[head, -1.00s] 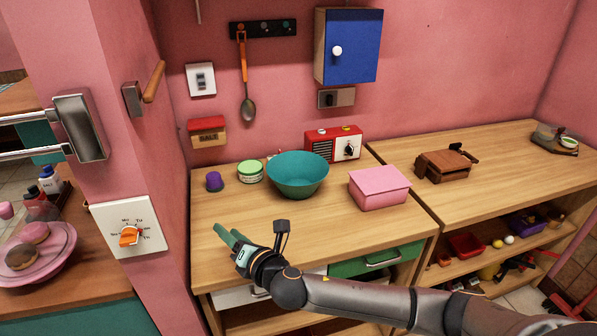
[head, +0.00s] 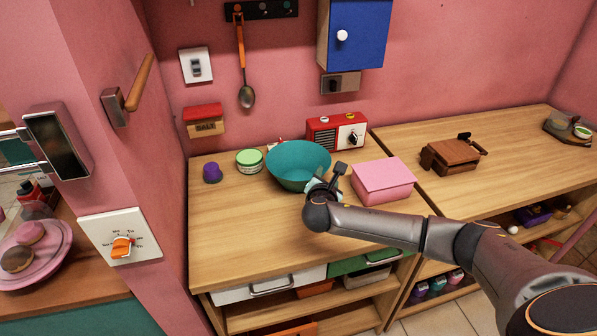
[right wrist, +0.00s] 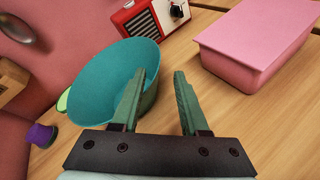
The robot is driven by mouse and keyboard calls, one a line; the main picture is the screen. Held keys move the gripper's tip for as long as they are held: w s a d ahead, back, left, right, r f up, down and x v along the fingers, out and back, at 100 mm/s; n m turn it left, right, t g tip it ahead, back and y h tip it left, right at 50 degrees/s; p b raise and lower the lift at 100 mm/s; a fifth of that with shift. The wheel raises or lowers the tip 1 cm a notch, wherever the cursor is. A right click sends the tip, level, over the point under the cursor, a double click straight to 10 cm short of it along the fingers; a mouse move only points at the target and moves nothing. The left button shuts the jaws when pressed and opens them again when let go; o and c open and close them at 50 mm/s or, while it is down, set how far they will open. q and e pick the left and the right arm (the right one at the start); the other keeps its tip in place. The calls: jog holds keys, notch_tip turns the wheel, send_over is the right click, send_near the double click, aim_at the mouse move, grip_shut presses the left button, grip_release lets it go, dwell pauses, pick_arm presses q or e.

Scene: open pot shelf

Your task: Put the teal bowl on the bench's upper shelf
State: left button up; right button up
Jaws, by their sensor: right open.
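In the right wrist view the gripper (right wrist: 158,78) is open, with two green fingers apart. The left finger overlaps the bowl (right wrist: 100,82) in the picture; I cannot tell whether it touches. The right finger is clear of the bowl's right side. The bench's shelves (head: 345,300) show below the drawers. My left gripper is not in view.
A pink box (head: 383,181) stands right of the bowl. A purple cup (head: 211,172) and a green-lidded tub (head: 249,161) stand to its left. The red radio (head: 338,132) is behind it. The bench top's front left is clear. A brown wooden object (head: 450,154) sits farther right.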

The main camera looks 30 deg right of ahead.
aim_at(328, 166)
jog(key=shift+x, duration=3.2)
jog(key=shift+w+r, duration=0.1)
jog(key=shift+r, duration=0.05)
grip_shut()
